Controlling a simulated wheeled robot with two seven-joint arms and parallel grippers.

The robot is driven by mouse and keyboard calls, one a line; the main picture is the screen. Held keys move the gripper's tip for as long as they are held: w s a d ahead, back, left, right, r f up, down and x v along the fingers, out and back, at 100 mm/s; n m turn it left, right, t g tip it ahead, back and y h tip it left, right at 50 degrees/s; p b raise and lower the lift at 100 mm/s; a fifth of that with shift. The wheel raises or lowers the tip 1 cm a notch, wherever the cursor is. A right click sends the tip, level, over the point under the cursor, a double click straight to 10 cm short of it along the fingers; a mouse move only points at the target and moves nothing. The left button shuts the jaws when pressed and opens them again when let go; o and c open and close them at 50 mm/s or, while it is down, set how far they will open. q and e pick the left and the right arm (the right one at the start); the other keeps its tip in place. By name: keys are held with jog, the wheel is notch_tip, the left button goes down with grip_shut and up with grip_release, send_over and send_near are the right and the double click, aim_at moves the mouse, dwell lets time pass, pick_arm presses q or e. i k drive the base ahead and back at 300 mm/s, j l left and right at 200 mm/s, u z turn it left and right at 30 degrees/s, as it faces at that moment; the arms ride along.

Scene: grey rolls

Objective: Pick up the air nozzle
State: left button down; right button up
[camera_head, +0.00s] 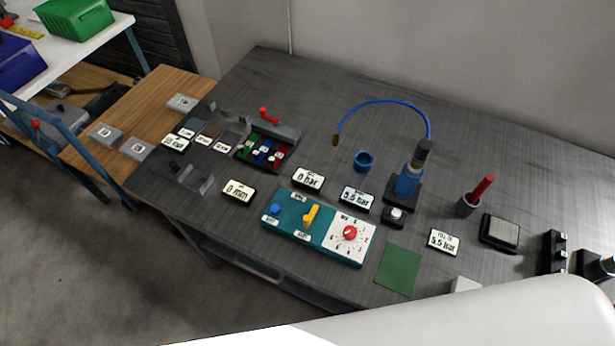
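A blue upright tool with a dark top (410,178), which looks like the air nozzle, stands in a black base at the right of the middle of the grey table (310,110). A thin blue hose (385,101) arches from near its top to the left and ends in a brass-coloured tip (336,140) near the table surface. I cannot tell whether the tool or the brass tip is the nozzle.
A teal control panel (287,237) with a yellow lever and red dial lies in front. A blue ring (363,161) is behind it. A grey cup with a red-handled tool (468,204) and a black-framed pad (499,233) stand right. A large white shape covers the lower right.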

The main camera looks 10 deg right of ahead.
aim_at(423, 149)
jog(key=z, duration=1.2)
